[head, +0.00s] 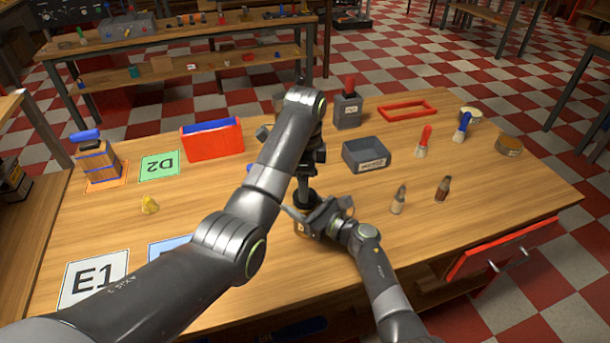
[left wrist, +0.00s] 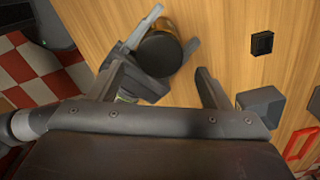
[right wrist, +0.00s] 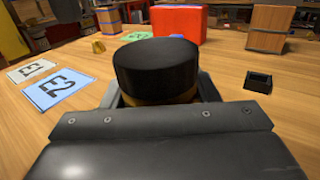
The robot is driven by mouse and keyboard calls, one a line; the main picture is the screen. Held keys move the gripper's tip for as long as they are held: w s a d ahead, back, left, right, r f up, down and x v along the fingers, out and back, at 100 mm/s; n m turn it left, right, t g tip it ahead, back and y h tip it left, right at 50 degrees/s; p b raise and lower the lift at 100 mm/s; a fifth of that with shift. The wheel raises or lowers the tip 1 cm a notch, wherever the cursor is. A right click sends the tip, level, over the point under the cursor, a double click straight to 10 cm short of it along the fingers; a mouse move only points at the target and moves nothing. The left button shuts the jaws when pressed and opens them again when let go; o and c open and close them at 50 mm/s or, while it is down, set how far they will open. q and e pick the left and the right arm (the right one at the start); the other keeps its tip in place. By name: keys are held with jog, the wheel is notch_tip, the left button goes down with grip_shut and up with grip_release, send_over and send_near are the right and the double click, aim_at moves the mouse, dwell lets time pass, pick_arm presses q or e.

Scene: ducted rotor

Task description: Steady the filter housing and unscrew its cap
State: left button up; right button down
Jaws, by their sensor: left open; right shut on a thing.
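The filter housing (right wrist: 160,98) is an amber cylinder, mostly hidden. Its wide black cap (right wrist: 155,66) sits on top, upright. In the right wrist view my right gripper (right wrist: 163,88) is shut around the housing below the cap. In the head view my right gripper (head: 313,218) is low at the table's near edge, with a sliver of housing showing. In the left wrist view the cap (left wrist: 160,53) shows from above between the open fingers of my left gripper (left wrist: 160,78). They look apart from it. In the head view my left arm hides much of this area.
A small black block (right wrist: 259,82) lies near the housing.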

aim_at(305, 214)
pick_arm(q)
jog(key=m, duration=0.1)
jog(key=r+m, duration=0.1)
jog(key=m, duration=0.2)
jog(key=shift+r, duration=0.3)
jog(key=m, duration=0.2)
jog(key=r+m, duration=0.1)
jog(key=m, duration=0.1)
jog(key=shift+r+m, duration=0.2)
jog(key=shift+m, duration=0.2)
jog(key=shift+f, duration=3.95)
jog(key=c, duration=1)
jog(key=n, duration=0.9)
jog(key=shift+r+n, duration=0.1)
jog(key=shift+n, duration=0.3)
